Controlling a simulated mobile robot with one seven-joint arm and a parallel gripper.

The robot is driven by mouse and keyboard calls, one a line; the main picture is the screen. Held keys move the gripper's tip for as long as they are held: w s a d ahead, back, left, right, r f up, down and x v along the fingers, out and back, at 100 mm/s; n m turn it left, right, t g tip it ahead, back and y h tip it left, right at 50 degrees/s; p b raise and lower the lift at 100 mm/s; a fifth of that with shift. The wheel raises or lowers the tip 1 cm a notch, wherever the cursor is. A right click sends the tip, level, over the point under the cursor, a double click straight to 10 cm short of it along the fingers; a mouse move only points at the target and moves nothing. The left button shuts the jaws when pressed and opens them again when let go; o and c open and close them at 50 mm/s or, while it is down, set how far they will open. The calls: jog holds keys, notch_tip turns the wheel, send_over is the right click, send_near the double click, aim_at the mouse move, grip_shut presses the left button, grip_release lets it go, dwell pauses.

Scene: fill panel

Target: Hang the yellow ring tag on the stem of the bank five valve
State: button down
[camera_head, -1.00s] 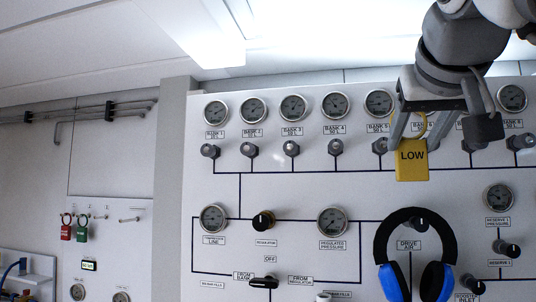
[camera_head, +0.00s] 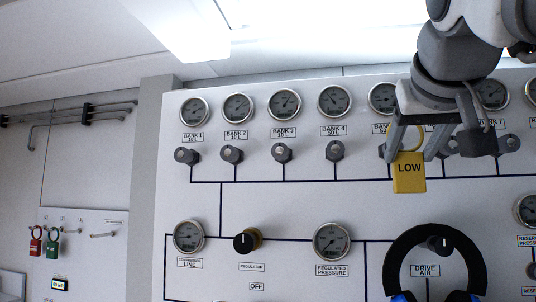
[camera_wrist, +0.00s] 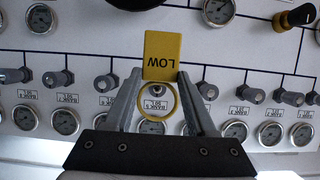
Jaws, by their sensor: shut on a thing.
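The yellow tag (camera_head: 409,178), a block marked LOW with a thin yellow ring, hangs from my gripper (camera_head: 416,150). My gripper is shut on the tag at its ring end, with the block below. The bank five valve (camera_head: 383,151) is just left of the tag in the head view, partly hidden by a finger. In the wrist view, upside down, the tag (camera_wrist: 161,57) is between the fingertips (camera_wrist: 158,82). The bank five valve stem (camera_wrist: 156,90) shows through the ring opening there. I cannot tell whether the ring is around the stem or only in front of it.
The bank four valve (camera_head: 335,151) stands to the left, and other valves line the same row under their gauges. Headphones (camera_head: 400,248) hang lower on the panel, below the tag.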

jog(key=p, duration=0.2)
send_near(389, 176)
jog(key=shift+x, duration=2.3)
jog(key=shift+w+d+f, duration=0.2)
jog(key=shift+w+f, duration=0.05)
jog(key=shift+w, duration=0.35)
jog(key=shift+c, duration=0.7)
grip_release()
